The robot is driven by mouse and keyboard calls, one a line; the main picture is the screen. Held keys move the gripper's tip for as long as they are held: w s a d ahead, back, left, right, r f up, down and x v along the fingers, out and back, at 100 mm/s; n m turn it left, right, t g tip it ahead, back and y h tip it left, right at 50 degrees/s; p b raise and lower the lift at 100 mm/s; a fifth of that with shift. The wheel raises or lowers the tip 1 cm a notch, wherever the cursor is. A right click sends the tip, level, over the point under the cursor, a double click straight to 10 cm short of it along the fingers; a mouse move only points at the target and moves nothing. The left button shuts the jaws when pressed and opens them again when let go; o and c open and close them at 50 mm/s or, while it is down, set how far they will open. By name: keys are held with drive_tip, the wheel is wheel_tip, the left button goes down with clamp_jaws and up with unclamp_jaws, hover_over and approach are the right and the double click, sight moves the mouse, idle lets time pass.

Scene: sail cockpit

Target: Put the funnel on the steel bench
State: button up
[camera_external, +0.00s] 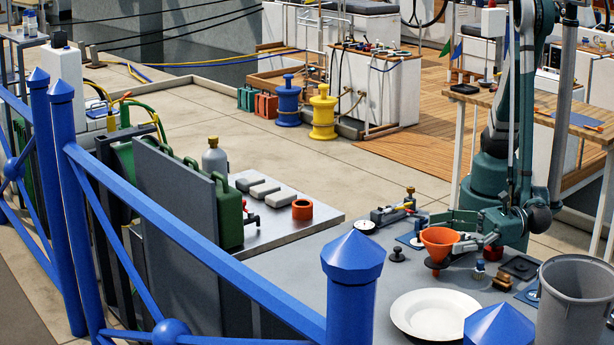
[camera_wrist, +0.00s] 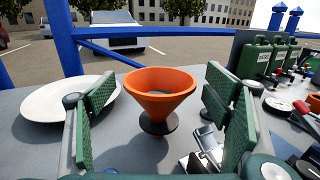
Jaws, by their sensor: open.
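An orange funnel (camera_external: 438,238) stands upright, wide mouth up, at the grey table's middle. It also shows in the wrist view (camera_wrist: 160,88), with a dark disc around its lower part; its spout's lower end is hard to see. My gripper (camera_external: 457,230) is open around the funnel. In the wrist view, the green pads of my gripper (camera_wrist: 160,108) stand left and right of the funnel, with gaps on both sides. The pale steel bench (camera_external: 325,218) adjoins the grey table at its far left and holds grey blocks, an orange ring and a green can.
A white plate (camera_external: 436,314) lies near the funnel on the grey table (camera_external: 300,270). A grey bin (camera_external: 577,300) stands at the right. Small fittings surround the gripper. Blue railing (camera_external: 190,225) runs along the front. Green cans (camera_external: 228,212) stand on the bench's left.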

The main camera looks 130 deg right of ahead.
drive_tip(key=shift+x, duration=1.1)
drive_tip(key=c, duration=1.1)
drive_tip(key=shift+r, duration=0.15)
drive_tip(key=shift+r+p, duration=1.35)
drive_tip(key=shift+r, duration=3.5)
drive_tip(key=shift+w, duration=0.15)
